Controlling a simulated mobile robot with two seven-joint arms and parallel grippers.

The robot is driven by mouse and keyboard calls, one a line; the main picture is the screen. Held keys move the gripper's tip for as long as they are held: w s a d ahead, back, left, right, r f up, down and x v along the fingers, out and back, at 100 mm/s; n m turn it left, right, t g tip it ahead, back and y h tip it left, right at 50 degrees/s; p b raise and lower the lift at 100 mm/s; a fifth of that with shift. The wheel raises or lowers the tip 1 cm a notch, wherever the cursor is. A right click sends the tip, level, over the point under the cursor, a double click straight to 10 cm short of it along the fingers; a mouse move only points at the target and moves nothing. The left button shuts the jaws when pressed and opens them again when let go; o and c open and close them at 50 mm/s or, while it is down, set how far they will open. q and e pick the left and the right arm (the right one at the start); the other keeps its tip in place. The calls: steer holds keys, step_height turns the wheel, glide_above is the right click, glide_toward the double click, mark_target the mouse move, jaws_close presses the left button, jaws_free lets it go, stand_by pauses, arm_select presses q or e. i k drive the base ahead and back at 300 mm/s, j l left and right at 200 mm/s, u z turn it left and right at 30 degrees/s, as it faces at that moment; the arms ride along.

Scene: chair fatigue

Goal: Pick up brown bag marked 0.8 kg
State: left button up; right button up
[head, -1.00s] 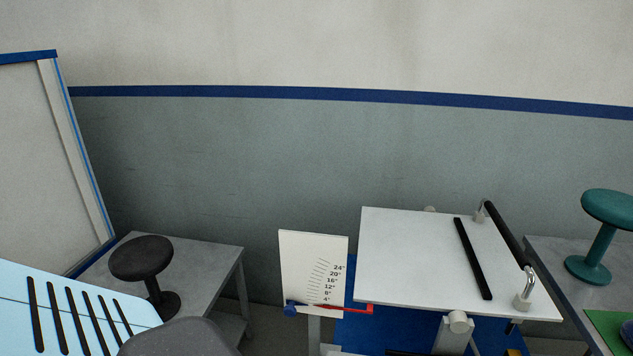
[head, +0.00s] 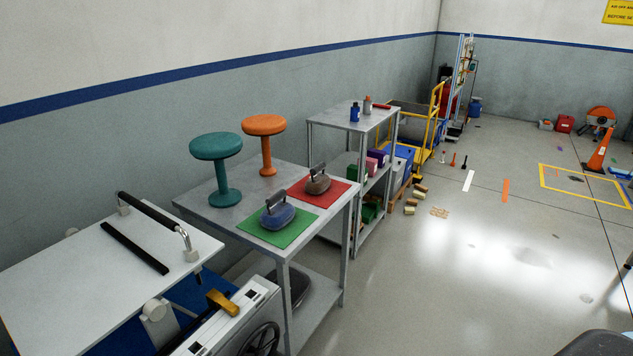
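A brown bag-like weight (head: 318,182) with a dark handle on top rests on a red mat (head: 337,188) on a grey metal table (head: 205,203). No 0.8 kg marking can be read on it at this size. A similar blue weight (head: 277,213) with a handle sits on a green mat (head: 298,232) in front of it, on the same table. Neither of my grippers shows in the head view.
A teal stool (head: 222,190) and an orange stool (head: 267,160) stand on the same table. A white tilting board (head: 75,270) is at left. A metal shelf (head: 352,122) stands behind the table. Open floor (head: 450,290) lies to the right.

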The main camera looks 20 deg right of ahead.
mark_target(318, 182)
steer(key=i+l+z, duration=0.25)
steer(key=i+l, duration=0.8)
steer(key=l, duration=0.3)
steer(key=i+l+z, duration=0.25)
steer(key=i+l, duration=0.9)
